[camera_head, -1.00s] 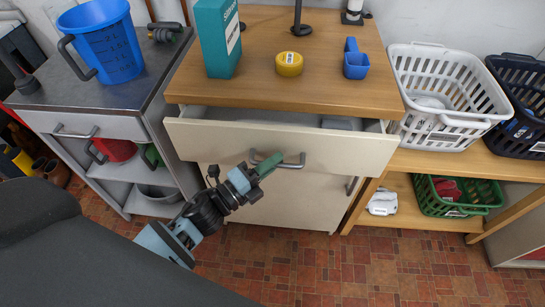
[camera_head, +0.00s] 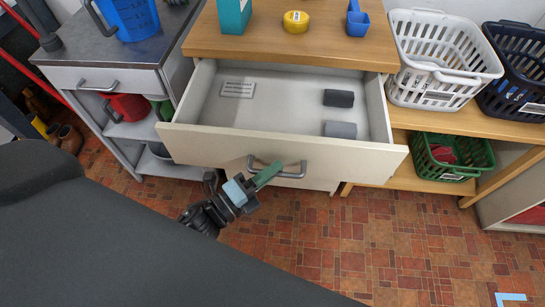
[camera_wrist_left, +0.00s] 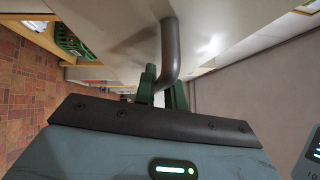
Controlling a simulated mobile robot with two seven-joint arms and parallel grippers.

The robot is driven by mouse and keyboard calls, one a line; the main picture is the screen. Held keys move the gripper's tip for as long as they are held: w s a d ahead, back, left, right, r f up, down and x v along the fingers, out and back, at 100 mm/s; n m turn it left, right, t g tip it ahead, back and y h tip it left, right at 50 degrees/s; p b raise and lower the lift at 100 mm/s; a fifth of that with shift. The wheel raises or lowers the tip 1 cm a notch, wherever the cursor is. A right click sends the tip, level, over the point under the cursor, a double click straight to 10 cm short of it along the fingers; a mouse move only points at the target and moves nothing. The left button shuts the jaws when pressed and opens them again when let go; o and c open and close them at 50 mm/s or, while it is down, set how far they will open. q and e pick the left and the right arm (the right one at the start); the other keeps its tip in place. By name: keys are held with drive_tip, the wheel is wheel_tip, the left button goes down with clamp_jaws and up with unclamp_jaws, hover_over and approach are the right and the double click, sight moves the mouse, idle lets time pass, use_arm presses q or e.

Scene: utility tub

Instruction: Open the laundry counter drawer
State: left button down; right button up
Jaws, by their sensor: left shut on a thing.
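The laundry counter drawer (camera_head: 225,140) stands well open, pulled out from under the wooden counter top (camera_head: 330,45). In the left wrist view the green fingers (camera_wrist_left: 163,90) sit on both sides of the handle bar (camera_wrist_left: 168,50). My right gripper is not in view.
A grey cart (camera_head: 66,55) with a blue jug (camera_head: 135,18) stands at the left. A white basket (camera_head: 440,65), a dark basket (camera_head: 515,75) and a green basket (camera_head: 450,160) are on the shelf unit at the right. The tiled floor (camera_head: 350,240) in front is clear.

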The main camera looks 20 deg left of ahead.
use_arm(q)
drive_tip(key=shift+s+d, duration=0.1)
drive_tip(key=shift+s, duration=0.3)
drive_tip(key=c, duration=1.5)
unclamp_jaws()
drive_tip(key=shift+s, duration=0.1)
drive_tip(key=b+v, duration=0.1)
drive_tip(key=v, duration=0.6)
drive_tip(key=shift+s+a, duration=0.2)
drive_tip(key=shift+s, duration=0.05)
drive_tip(key=shift+f, duration=0.15)
